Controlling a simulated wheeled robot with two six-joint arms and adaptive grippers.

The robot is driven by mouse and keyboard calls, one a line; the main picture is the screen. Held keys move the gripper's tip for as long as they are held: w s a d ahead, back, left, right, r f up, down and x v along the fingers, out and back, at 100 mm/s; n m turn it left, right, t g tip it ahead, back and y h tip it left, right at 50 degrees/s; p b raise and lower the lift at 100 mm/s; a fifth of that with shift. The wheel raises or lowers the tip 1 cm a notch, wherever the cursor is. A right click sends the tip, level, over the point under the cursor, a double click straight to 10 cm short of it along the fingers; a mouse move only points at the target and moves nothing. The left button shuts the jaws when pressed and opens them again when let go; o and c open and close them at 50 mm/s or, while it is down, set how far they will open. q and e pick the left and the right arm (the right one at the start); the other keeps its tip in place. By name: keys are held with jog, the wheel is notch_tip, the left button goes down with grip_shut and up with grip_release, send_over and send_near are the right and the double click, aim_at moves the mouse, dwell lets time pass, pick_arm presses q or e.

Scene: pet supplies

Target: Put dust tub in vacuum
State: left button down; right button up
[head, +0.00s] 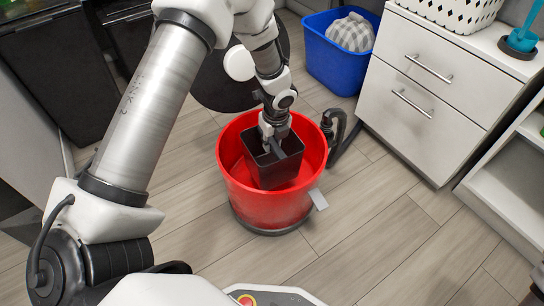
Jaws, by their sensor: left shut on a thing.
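The red round vacuum body (259,211) stands open on the wood floor in the middle of the head view, with a dark hose (339,137) at its right side. The dark dust tub (278,173) is inside the red rim, with its upper part showing above the vacuum's inner floor. My left gripper (272,146) reaches down from above and is shut on the dust tub at its top edge. I cannot tell whether the tub rests on the vacuum's bottom. My right gripper is not in view.
A white drawer cabinet (438,84) is at the right, with a white basket (452,10) on top. A dark round thing (215,85) is behind my left arm. The floor at front right is clear.

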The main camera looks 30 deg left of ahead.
pick_arm(q)
jog(key=b, duration=0.4)
send_near(272, 157)
jog(key=s+f, duration=0.1)
jog(key=s+d+f, duration=0.1)
jog(key=s+f, duration=0.1)
jog(key=shift+s+d+f, duration=0.15)
jog(key=shift+f, duration=0.1)
jog(key=shift+r+p, duration=0.1)
jog(key=shift+p, duration=0.35)
jog(key=c, duration=1)
grip_release()
jog(key=r+p, duration=0.2)
jog(key=r, duration=0.2)
jog(key=d+r+p, duration=0.1)
jog(key=r+p, duration=0.2)
jog(key=r, duration=0.1)
jog(key=r+p, duration=0.3)
jog(key=r, duration=0.1)
jog(key=shift+s+d, duration=0.3)
jog(key=shift+s, duration=0.1)
